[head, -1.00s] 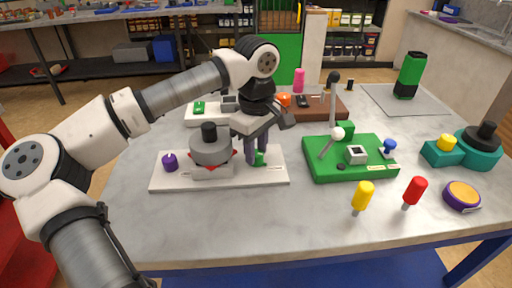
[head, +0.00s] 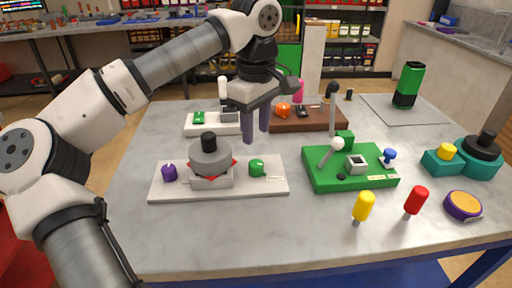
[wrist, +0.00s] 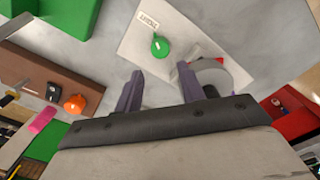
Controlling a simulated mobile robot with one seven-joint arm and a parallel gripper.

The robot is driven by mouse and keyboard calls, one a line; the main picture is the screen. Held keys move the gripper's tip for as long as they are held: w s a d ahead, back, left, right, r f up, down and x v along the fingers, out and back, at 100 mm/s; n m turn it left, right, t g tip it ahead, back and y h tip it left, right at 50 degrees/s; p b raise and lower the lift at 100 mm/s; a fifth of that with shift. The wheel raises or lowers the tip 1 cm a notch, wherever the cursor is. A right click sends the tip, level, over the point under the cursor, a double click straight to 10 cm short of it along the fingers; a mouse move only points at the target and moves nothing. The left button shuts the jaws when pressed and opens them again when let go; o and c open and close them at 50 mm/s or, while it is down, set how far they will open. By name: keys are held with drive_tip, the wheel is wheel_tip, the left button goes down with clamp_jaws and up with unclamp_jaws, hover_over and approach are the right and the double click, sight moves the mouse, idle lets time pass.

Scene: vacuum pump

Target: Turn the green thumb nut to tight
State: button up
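The green thumb nut (head: 257,167) sits on the right part of a white base plate (head: 232,189), next to a small label. In the wrist view the nut (wrist: 160,45) shows a light pointer line on its top, and the label beside it is too small to read surely. My gripper (head: 256,140) hangs above and behind the nut, pointing down, with its two purple fingers apart and nothing between them. In the wrist view the fingers (wrist: 157,85) are also apart, and the nut lies beyond their tips, not touched.
On the same plate stand a grey round pump body with a black knob (head: 209,152) and a purple knob (head: 169,173). A green block with a lever (head: 317,181) is to the right. A brown board with an orange knob (head: 283,110) is behind.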

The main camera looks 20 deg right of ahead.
wheel_tip(320, 180, up, 5)
drive_tip(key=shift+r, duration=0.15)
idle(0.5)
